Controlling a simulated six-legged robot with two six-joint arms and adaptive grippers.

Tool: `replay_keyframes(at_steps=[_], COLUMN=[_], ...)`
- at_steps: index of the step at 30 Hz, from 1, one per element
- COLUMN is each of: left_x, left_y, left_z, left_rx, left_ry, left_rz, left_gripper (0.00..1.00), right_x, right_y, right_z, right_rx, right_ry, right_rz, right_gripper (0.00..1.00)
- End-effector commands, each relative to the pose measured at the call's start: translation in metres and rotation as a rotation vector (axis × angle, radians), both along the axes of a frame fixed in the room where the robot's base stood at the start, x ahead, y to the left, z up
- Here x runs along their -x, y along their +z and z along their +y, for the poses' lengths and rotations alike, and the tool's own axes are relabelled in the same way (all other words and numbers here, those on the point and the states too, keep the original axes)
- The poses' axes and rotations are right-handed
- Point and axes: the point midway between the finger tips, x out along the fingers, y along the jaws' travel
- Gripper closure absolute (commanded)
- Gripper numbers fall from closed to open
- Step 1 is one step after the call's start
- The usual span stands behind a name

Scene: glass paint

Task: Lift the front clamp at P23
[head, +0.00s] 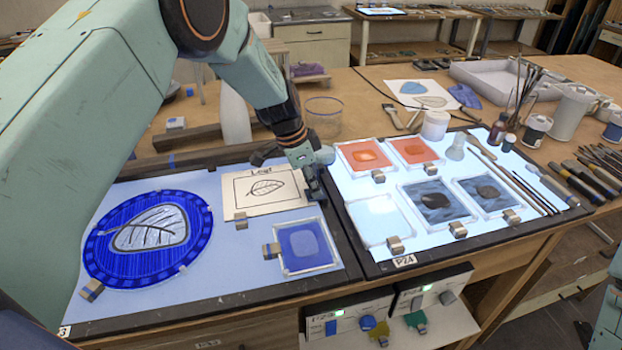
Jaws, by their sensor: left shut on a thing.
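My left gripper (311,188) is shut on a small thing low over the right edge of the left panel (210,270). The held thing is mostly hidden by the fingers; it may be a clamp. Small grey clamps show at the front left of the blue round leaf glass (150,238), one clamp (91,289); at the front of the leaf card (266,191), one clamp (241,220); and at the left of the blue square glass (303,247), one clamp (272,249). The left panel's label is mostly cut off. My right gripper is not in view.
The lit panel (455,240) on the right, labelled P24 (405,261), carries several square glasses with clamps, and brushes. A clear jar (323,118) and white pot (435,124) stand behind. Boxes with coloured tabs (380,320) sit below the front edge.

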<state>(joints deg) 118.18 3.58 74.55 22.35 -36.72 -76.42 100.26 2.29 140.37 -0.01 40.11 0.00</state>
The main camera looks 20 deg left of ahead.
Motion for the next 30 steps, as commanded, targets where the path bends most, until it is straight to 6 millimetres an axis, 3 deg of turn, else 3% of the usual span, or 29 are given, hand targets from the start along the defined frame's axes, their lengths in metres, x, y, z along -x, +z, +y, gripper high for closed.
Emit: replay_keyframes(at_steps=[3, 8, 30], left_x=[-0.003, -0.007, -0.015], left_y=[0.008, 0.009, 0.009], left_z=[-0.003, -0.008, -0.018], left_rx=[-0.061, -0.158, -0.419], left_ry=[-0.005, -0.005, 0.0], left_rz=[0.035, 0.097, 0.272], left_gripper=[1.0, 1.0, 1.0], right_x=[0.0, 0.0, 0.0], right_y=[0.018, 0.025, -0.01], right_z=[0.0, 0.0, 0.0], right_rx=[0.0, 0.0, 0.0], right_ry=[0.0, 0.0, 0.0], right_rz=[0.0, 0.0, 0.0], right_gripper=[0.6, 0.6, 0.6])
